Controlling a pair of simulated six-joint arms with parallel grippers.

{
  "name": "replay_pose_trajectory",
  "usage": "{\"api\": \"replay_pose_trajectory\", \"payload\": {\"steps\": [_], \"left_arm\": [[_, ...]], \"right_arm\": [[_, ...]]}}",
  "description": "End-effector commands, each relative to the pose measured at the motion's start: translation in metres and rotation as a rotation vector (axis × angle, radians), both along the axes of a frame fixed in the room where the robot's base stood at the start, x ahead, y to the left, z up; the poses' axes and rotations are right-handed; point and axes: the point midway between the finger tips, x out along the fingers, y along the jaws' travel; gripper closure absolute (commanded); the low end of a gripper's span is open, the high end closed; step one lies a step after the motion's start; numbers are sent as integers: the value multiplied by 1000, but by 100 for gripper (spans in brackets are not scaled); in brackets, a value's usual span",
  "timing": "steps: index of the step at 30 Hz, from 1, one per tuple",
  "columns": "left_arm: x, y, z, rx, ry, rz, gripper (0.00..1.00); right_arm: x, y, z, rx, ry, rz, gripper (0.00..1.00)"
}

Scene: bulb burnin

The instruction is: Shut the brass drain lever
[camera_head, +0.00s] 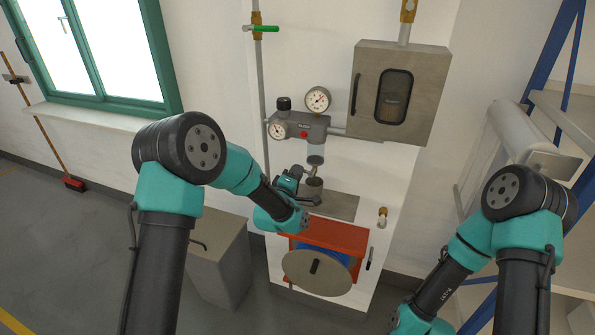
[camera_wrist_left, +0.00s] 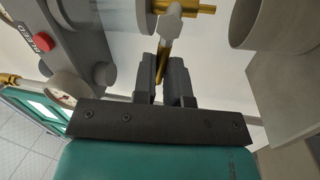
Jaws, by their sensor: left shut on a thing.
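The brass drain lever (camera_wrist_left: 164,52) shows in the left wrist view. It runs from a pale grey hub beside the brass drain outlet (camera_wrist_left: 205,9) down between my left gripper's fingers. The lever stands roughly crosswise to the outlet. My left gripper (camera_wrist_left: 165,70) is shut on the lever. In the head view my left gripper (camera_head: 303,177) is small, just below the clear bowl (camera_head: 316,160) of the grey regulator (camera_head: 302,128), and the lever cannot be made out there. My right arm reaches down at the lower right; its gripper is out of view.
A metal cup (camera_head: 313,187) stands under the bowl; its rim (camera_wrist_left: 244,40) is close right of the gripper in the wrist view. Gauges (camera_head: 317,99) and a red button (camera_head: 304,134) are on the regulator. A grey cabinet (camera_head: 428,80) hangs upper right. An orange-red box (camera_head: 342,234) is below.

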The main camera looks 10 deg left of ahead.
Motion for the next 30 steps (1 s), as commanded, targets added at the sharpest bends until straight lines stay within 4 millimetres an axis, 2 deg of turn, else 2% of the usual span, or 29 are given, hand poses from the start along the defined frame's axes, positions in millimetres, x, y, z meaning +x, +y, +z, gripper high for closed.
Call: {"api": "replay_pose_trajectory", "payload": {"steps": [9,25,26,30], "left_arm": [[0,0,-7,-155,37,1,100],[0,0,-9,-187,46,0,100],[0,0,-9,-187,46,0,85],[0,0,-9,-186,46,1,72]], "right_arm": [[0,0,0,0,0,0,100],[0,0,0,0,0,0,100],[0,0,0,0,0,0,100],[0,0,0,0,0,0,100]]}}
